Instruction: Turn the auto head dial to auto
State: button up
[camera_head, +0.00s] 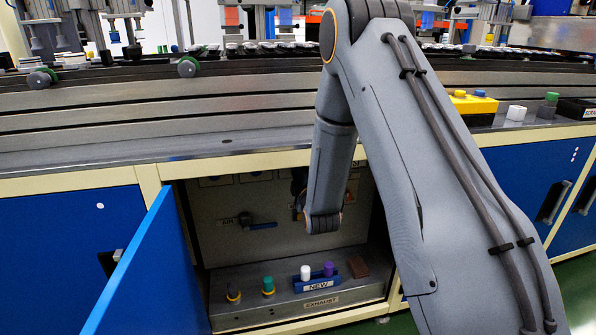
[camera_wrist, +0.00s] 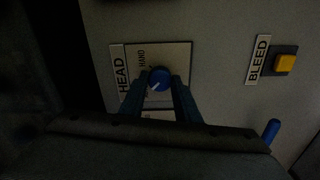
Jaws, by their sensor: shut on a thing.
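The head dial is a round blue knob (camera_wrist: 159,79) with a pale pointer mark, on a light plate (camera_wrist: 180,58) lettered HAND, beside a HEAD label (camera_wrist: 121,70). The pointer mark slants toward the lower left in the wrist view. The lower lettering on the plate is hidden by my gripper. My gripper (camera_wrist: 161,86) is shut on the knob, one finger on each side. In the head view my arm reaches into the open cabinet and its forearm hides the dial.
A yellow BLEED button (camera_wrist: 285,63) sits to the right of the dial in the wrist view. In the head view an open blue door (camera_head: 150,265) stands left of the cabinet. An AIR lever (camera_head: 262,225) and an EXHAUST box (camera_head: 300,300) with several pegs are inside.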

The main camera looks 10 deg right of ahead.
jog(key=o, duration=1)
jog(key=shift+o, duration=0.2)
jog(key=s+p, duration=0.1)
jog(key=s, duration=0.7)
jog(key=shift+w, duration=0.1)
